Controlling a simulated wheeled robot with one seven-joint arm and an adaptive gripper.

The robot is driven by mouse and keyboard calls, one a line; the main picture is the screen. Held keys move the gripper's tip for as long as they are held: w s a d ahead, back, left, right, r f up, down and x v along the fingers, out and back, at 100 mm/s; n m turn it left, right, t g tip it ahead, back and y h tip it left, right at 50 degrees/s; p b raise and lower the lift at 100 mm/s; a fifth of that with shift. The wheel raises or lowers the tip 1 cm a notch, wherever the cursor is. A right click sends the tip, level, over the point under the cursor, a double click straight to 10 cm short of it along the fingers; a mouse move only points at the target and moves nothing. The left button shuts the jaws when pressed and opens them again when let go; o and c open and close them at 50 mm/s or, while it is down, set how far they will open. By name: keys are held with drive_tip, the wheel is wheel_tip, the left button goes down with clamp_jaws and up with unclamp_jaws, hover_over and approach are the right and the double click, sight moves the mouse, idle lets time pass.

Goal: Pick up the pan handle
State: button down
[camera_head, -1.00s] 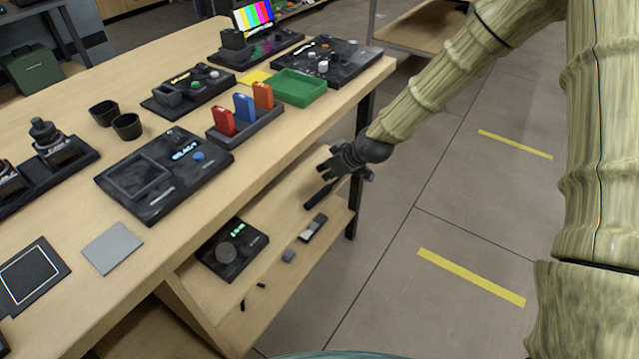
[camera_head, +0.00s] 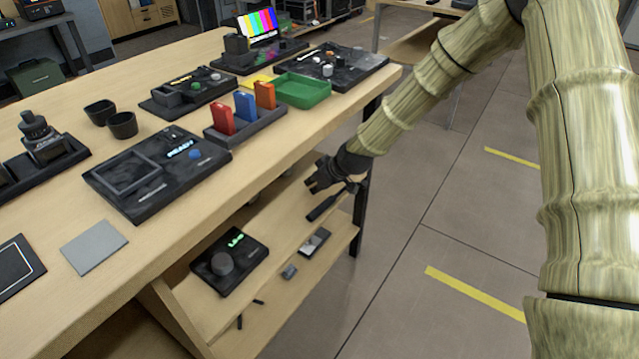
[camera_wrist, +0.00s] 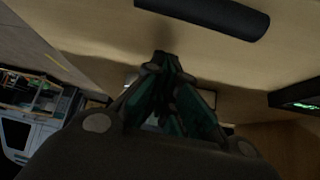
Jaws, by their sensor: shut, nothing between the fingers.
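The pan handle (camera_head: 322,208) looks like a plain dark rod lying on the lower wooden shelf, near the shelf's right end. In the wrist view it is the thick black cylinder (camera_wrist: 205,14) across the top edge, partly cut off by the frame. My gripper (camera_head: 310,184) is over the lower shelf, just above and left of the rod in the head view. In the wrist view my gripper's fingertips (camera_wrist: 168,64) are together with nothing between them, below the cylinder in the picture and apart from it.
The worktop (camera_head: 203,240) edge runs close beside my gripper. On the lower shelf are a black dial box (camera_head: 229,262), a small device (camera_head: 314,242) and small dark pieces. A table leg (camera_head: 361,215) stands right of the rod. Open floor is at right.

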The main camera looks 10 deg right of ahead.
drive_tip(key=x, duration=0.3)
drive_tip(key=shift+f, duration=0.1)
drive_tip(key=shift+s+d+b, duration=0.25)
drive_tip(key=shift+s+d, duration=0.3)
drive_tip(key=shift+s, duration=0.25)
drive_tip(key=shift+s+d+b, duration=0.25)
drive_tip(key=shift+s+d, duration=0.25)
drive_tip(key=shift+s, duration=0.35)
